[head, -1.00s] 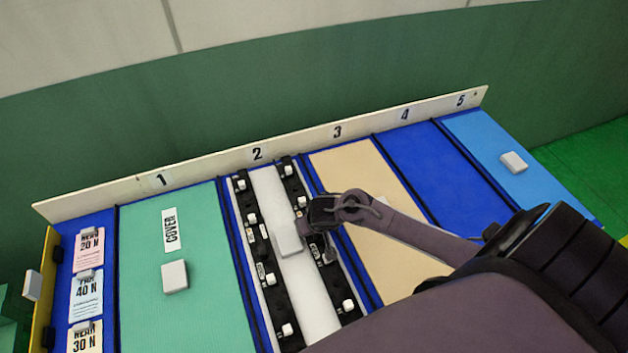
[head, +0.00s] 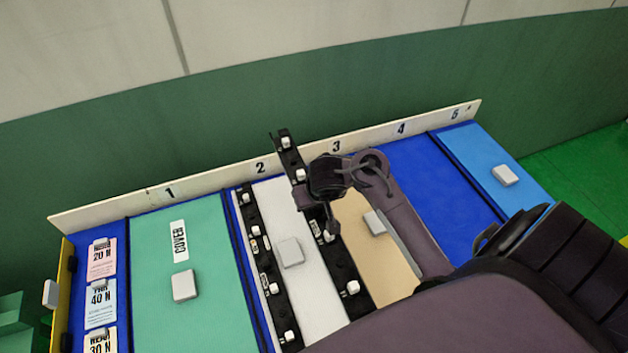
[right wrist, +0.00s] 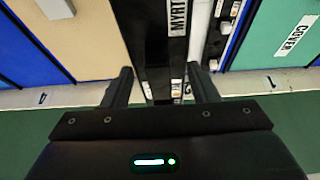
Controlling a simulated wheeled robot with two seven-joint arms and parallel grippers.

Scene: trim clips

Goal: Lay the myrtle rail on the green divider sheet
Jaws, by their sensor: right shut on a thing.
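The myrtle rail (head: 343,272) is a long black strip with white clips. Its label starting "MYRT" shows in the right wrist view (right wrist: 177,20). My right gripper (head: 318,205) is shut on it; in the right wrist view the fingers (right wrist: 162,90) stand either side of the rail. The rail is lifted, its far end overlapping the back board. The green divider sheet (head: 205,315) lies in bay 1, left of the rail, with a white "COVER" label and a pale block on it. My left gripper is not in view.
A second black rail (head: 268,275) lies on the left side of the white sheet (head: 312,300) in bay 2. Pale blocks sit on several sheets. A low numbered back board (head: 220,181) runs behind the bays. Tagged cards (head: 101,300) stand at the left.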

